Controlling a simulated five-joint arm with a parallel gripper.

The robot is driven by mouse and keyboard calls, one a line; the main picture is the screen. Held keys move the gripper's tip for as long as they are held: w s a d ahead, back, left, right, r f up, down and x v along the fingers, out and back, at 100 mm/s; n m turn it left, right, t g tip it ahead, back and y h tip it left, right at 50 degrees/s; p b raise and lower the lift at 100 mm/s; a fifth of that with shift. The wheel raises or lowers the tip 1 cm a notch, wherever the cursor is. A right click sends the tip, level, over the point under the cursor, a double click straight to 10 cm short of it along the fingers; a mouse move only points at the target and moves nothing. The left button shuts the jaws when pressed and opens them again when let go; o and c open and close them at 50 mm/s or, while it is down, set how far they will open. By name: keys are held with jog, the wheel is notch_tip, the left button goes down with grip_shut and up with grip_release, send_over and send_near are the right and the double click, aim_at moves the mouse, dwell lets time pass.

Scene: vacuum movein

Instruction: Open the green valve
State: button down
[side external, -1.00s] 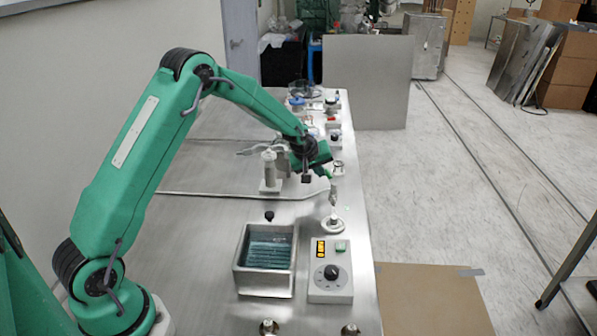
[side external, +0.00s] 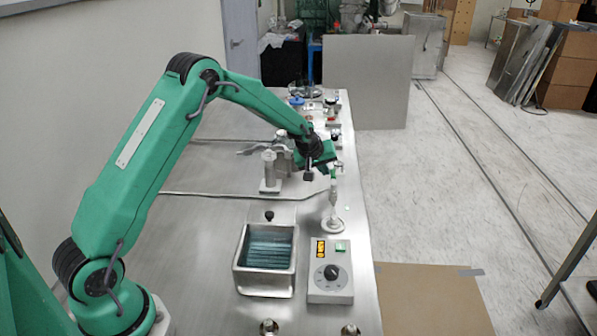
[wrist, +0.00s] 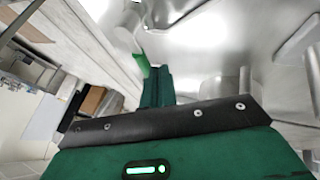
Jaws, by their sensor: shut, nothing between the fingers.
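The green valve handle (side external: 333,172) sits at the top of a thin pale stem on a round white base (side external: 333,225), near the table's right edge. The handle looks upright, roughly in line with the stem. In the wrist view the bright green handle (wrist: 141,63) shows just left of my fingertips. My gripper (side external: 328,165) is shut and empty, right beside the handle's upper end. The dark green fingers (wrist: 157,75) point towards the pale valve body. I cannot tell whether they touch the handle.
A control box with a dial (side external: 331,273) and a water bath (side external: 265,262) stand nearer the camera. Several small devices line the table behind. The table's right edge is close.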

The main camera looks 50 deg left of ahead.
jog(key=shift+s, duration=0.1)
jog(key=shift+s, duration=0.6)
jog(key=shift+s+a, duration=0.1)
jog(key=shift+s, duration=0.05)
jog(key=shift+s+a+r, duration=0.15)
jog(key=shift+s+a, duration=0.25)
jog(key=shift+s+a+r, duration=0.3)
jog(key=shift+s+a, duration=0.15)
jog(key=shift+s, duration=0.1)
jog(key=shift+s+a+r, duration=0.3)
jog(key=shift+s+a, duration=0.1)
jog(key=shift+s, duration=0.15)
jog(key=a+v, duration=0.1)
jog(key=v, duration=0.8)
jog(key=shift+s+y, duration=0.15)
jog(key=shift+y, duration=0.15)
jog(key=shift+r, duration=0.15)
